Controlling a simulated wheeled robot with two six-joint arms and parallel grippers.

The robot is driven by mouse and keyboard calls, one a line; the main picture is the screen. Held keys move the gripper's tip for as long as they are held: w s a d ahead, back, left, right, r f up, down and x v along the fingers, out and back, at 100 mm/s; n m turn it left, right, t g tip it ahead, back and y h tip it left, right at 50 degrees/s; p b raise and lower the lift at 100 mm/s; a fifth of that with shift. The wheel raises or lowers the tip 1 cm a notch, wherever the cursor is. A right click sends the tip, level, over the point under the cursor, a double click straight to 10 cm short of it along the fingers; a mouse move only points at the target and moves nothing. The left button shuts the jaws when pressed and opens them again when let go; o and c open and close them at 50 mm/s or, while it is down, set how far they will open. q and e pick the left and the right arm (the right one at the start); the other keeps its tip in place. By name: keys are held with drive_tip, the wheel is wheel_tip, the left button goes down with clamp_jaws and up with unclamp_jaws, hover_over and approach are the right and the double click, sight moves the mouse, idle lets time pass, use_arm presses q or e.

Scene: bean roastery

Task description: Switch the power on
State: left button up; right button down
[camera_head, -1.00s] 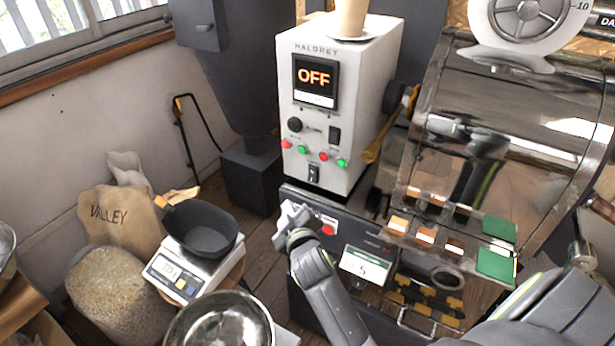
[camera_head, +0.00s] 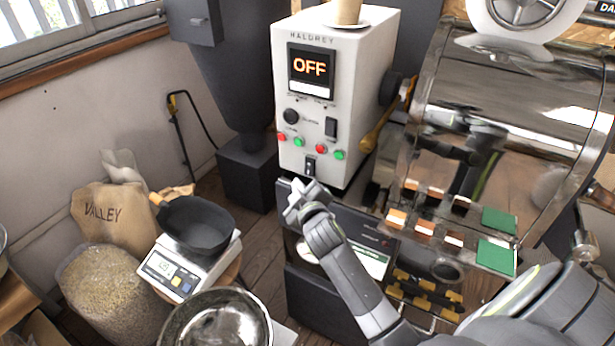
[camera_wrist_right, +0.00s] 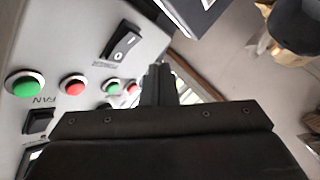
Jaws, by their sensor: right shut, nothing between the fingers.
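The white control box (camera_head: 345,105) stands upright with OFF in orange letters on its dark display (camera_head: 311,68). A black rocker switch (camera_head: 310,165) sits low on its front, below a row of red and green buttons. It also shows in the right wrist view (camera_wrist_right: 122,43), beyond the fingertips. A second dark switch (camera_head: 331,128) is higher, at the right. My right gripper (camera_head: 299,190) is shut and empty, just below and in front of the low switch. Its closed fingers show in the wrist view (camera_wrist_right: 159,84); contact cannot be told. My left gripper is out of view.
A cup stands on a saucer (camera_head: 345,24) on the box. The glassy drum machine (camera_head: 515,110) is close at the right. A scale (camera_head: 178,275) with a dark pan (camera_head: 197,226), a metal bowl (camera_head: 216,325) and a VALLEY sack (camera_head: 112,217) are at the left.

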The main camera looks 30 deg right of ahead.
sight(309, 168)
drive_tip(key=shift+w+d+f, duration=0.1)
drive_tip(key=shift+w+d, duration=0.25)
drive_tip(key=shift+d, duration=0.2)
drive_tip(key=shift+w+d+f, duration=0.1)
drive_tip(key=shift+w+d, duration=0.2)
drive_tip(key=shift+d, duration=0.25)
idle(1.3)
drive_tip(key=shift+w+d, duration=0.2)
drive_tip(key=shift+d, duration=0.15)
drive_tip(key=shift+w+d, duration=0.15)
drive_tip(key=shift+d, duration=0.1)
idle(0.7)
drive_tip(key=shift+a, duration=0.1)
drive_tip(key=shift+s+a+r+p, duration=0.1)
drive_tip(key=shift+s+a+p, duration=0.3)
drive_tip(key=shift+a, duration=0.15)
